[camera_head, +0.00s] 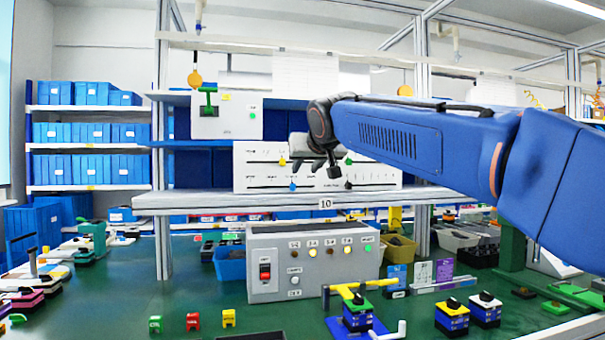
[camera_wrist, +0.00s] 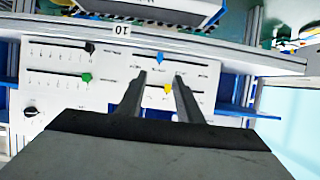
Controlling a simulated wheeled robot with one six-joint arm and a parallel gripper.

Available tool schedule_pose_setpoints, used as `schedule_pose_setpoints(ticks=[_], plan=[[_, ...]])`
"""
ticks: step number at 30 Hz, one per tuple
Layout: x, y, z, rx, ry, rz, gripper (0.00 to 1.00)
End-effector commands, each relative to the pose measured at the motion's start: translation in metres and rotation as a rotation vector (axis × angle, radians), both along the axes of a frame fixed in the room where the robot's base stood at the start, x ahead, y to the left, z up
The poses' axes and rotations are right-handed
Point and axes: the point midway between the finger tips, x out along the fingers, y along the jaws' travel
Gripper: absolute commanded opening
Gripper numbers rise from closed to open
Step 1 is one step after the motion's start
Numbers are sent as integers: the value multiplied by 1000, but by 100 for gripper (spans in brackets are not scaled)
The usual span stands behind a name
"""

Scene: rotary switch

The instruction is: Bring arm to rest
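My gripper (camera_head: 312,165) hangs from the end of my blue arm, in front of the white slider panel (camera_head: 245,172) on the shelf. In the wrist view my gripper (camera_wrist: 160,76) shows two dark fingers standing apart, with nothing between them. The panel appears upside down there, with blue (camera_wrist: 160,58), yellow (camera_wrist: 167,90), black (camera_wrist: 90,47) and green (camera_wrist: 87,77) slider knobs. A round black rotary knob (camera_wrist: 31,112) sits at the panel's left edge in the wrist view. My arm hides it in the head view. The fingers appear apart from the knobs, though depth is hard to judge.
A grey control box (camera_head: 300,290) with a red switch and lit lamps stands on the green table (camera_head: 120,290) below. The shelf edge (camera_head: 220,200) runs under the panel. A white box with a green handle (camera_head: 225,118) stands left. Small parts crowd the table.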

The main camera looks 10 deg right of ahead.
Motion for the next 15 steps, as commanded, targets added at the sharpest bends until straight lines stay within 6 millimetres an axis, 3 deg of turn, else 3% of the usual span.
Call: schedule_pose_setpoints(ticks=[15], plan=[[-10,0,4,-1,0,0,33]])
